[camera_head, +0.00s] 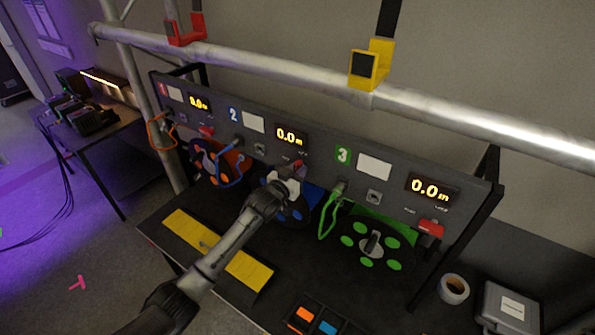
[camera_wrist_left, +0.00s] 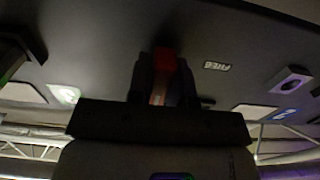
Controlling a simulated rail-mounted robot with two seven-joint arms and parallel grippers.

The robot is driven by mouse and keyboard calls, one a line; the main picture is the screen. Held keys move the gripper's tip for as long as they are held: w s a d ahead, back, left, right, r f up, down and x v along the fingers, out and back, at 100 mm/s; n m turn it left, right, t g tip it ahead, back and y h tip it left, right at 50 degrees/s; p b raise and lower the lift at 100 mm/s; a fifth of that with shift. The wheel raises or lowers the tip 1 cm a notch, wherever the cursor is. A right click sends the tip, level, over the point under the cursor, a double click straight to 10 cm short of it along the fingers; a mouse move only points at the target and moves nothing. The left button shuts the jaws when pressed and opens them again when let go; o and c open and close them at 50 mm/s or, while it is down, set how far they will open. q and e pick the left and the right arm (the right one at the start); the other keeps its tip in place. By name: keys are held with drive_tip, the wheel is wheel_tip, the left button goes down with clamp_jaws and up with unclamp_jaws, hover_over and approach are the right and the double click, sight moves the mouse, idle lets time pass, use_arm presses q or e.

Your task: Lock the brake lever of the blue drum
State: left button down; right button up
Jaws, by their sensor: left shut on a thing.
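The blue drum (camera_head: 312,196) sits at station 2 under the dark panel, partly hidden by my left arm. Its red brake lever (camera_head: 298,164) is on the panel just above it. My left gripper (camera_head: 288,178) is at this lever. In the left wrist view the fingers (camera_wrist_left: 164,92) are shut on the red lever (camera_wrist_left: 165,62), whose end shows between them. A small upside-down FREE label (camera_wrist_left: 216,66) shows on the panel beside it. The lever's exact angle is hard to tell. My right gripper is not in view.
The orange drum (camera_head: 206,165) is left and the green drum (camera_head: 372,242) right, with red levers at their stations. A silver truss tube (camera_head: 250,65) runs above the panel (camera_head: 320,160).

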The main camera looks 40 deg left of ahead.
use_arm(q)
drive_tip(key=shift+f, duration=0.15)
drive_tip(key=c, duration=1)
unclamp_jaws()
drive_tip(key=shift+c, duration=0.2)
drive_tip(key=s+d+b, duration=0.1)
drive_tip(key=s+b, duration=0.1)
drive_tip(key=s, duration=1.1)
drive_tip(key=shift+s+b, duration=0.4)
drive_tip(key=shift+d, duration=0.1)
